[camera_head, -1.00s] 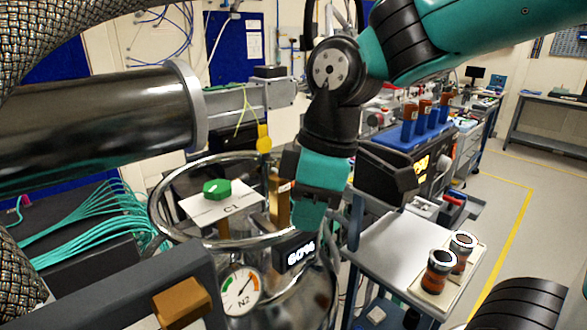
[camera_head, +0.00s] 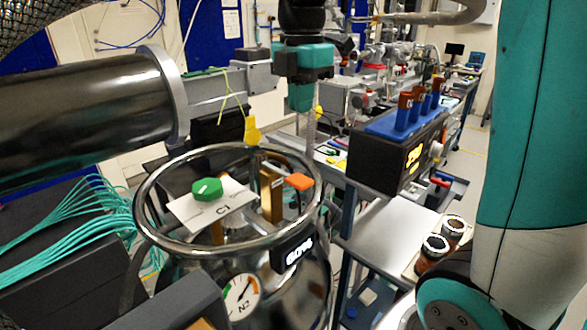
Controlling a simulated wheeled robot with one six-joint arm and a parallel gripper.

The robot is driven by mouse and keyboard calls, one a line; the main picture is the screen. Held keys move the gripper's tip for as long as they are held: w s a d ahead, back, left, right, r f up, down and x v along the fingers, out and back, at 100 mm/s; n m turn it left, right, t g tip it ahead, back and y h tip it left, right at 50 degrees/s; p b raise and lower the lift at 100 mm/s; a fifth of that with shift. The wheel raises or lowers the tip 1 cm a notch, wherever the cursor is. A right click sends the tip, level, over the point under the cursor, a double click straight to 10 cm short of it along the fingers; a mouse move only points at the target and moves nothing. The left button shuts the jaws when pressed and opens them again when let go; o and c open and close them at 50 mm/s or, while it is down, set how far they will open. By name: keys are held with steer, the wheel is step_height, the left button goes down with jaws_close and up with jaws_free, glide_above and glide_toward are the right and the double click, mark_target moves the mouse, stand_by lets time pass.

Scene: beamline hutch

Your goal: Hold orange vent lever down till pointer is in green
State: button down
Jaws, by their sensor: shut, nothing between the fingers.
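The orange vent lever (camera_head: 299,181) sticks out near the right rim of the shiny metal vessel (camera_head: 150,207), beside a brass upright (camera_head: 270,192). The round N2 gauge (camera_head: 242,297) is on the vessel's front. Its dial has a green part at the left and a red part toward the upper right. The pointer seems to lean up and right, outside the green, but it is small. My gripper (camera_head: 302,108) points down, shut and empty. In the picture it is above the lever and clear of it; how far apart in depth I cannot tell.
A green knob (camera_head: 207,189) on a C1 plate and a yellow-tagged part (camera_head: 251,131) stand near the lever. A lit display (camera_head: 292,255) is on the vessel. A trolley (camera_head: 385,225) with brown jars (camera_head: 433,252) stands at the right. A thick metal pipe (camera_head: 80,110) fills the left.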

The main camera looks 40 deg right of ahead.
mark_target(301, 179)
step_height(301, 179, down, 14)
steer(key=p, duration=0.3)
steer(key=shift+s, duration=0.1)
stand_by(0.4)
